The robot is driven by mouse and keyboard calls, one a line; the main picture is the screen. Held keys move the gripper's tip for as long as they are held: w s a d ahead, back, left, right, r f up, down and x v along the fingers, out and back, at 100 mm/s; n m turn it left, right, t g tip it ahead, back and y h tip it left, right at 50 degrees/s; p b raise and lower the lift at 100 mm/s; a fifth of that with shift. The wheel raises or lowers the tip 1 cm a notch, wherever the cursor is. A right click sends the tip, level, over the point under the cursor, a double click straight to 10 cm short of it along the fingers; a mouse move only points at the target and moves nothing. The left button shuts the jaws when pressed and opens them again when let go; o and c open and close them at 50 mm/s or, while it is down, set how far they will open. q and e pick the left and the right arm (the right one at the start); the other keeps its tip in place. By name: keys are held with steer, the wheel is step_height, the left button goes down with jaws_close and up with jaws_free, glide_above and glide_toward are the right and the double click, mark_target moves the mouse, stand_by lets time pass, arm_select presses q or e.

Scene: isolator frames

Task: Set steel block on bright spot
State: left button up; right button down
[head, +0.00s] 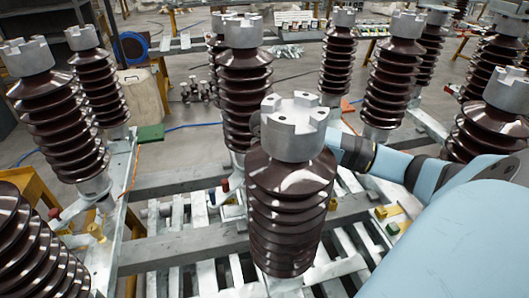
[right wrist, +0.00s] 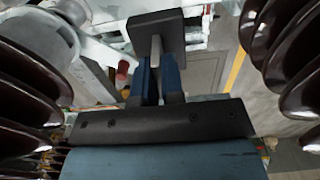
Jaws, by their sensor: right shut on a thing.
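In the right wrist view my right gripper (right wrist: 157,64) has its two blue fingers shut on a narrow grey block, which I take for the steel block (right wrist: 155,48). A dark flat piece (right wrist: 158,20) is at the block's far end; I cannot tell whether it is part of the block. In the head view my right arm reaches in from the right and passes behind the central brown insulator (head: 290,205), which hides the gripper and block. I cannot make out the bright spot in either view. My left gripper is not in view.
Ribbed brown insulators with grey metal caps stand close on both sides in the wrist view, such as the left one (right wrist: 25,75) and right one (right wrist: 290,60). Slatted metal frames (head: 175,240) lie below.

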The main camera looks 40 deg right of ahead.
steer(key=shift+f+p, duration=0.85)
steer(key=shift+f, duration=9)
steer(key=shift+f, duration=0.1)
steer(key=c, duration=1.2)
jaws_free()
steer(key=shift+a, duration=0.1)
steer(key=shift+c, duration=0.2)
step_height(320, 180, up, 12)
steer(key=shift+b, duration=0.45)
steer(key=shift+s, duration=0.1)
